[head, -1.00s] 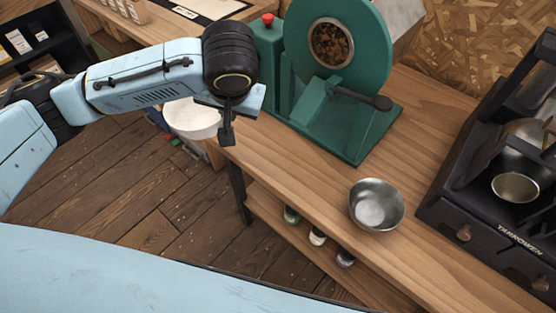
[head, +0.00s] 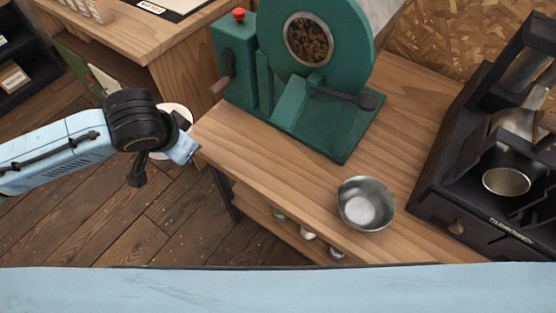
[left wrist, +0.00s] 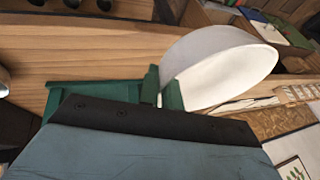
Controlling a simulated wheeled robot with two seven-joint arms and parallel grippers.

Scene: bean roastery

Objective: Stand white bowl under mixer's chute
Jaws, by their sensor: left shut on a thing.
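My left gripper (head: 182,148) is shut on the white bowl (head: 176,112), just off the left edge of the wooden bench. The gripper hides most of the bowl in the head view. The green mixer (head: 330,85) stands on the bench to the right of the gripper. It has a round window showing brown beans, and a dark knobbed lever. I cannot clearly make out its chute. My right gripper is not in view.
A steel bowl (head: 366,204) stands on the bench (head: 280,160) in front of the mixer. A black machine (head: 480,170) stands at the right. The bench top left of the steel bowl is clear. Another wooden table (head: 175,40) is at the back left.

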